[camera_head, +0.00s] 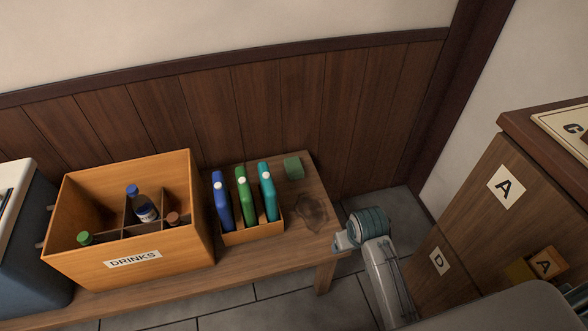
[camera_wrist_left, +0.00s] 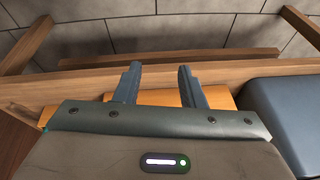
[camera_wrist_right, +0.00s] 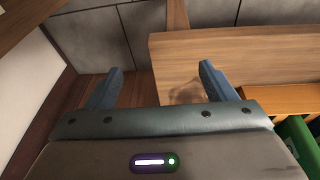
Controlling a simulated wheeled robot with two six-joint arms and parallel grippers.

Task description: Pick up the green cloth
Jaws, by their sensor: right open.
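The green cloth (camera_head: 293,168) is a small folded block lying at the back right of the wooden bench (camera_head: 300,190), against the wall. It is right of the teal upright item in the small box. My right gripper (camera_head: 345,240) is by the bench's right end, in front of the cloth and to its right, apart from it. In the right wrist view its fingers (camera_wrist_right: 160,84) are spread and empty, and I cannot make out the cloth there. My left gripper (camera_wrist_left: 160,85) has its fingers apart with nothing between them; it is outside the head view.
A dark wet-looking patch (camera_head: 312,212) lies on the bench in front of the cloth. A small box (camera_head: 252,234) holds blue, green and teal upright items. Left of it stands the DRINKS crate (camera_head: 180,247) with bottles. A wooden cabinet (camera_head: 470,220) is at the right.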

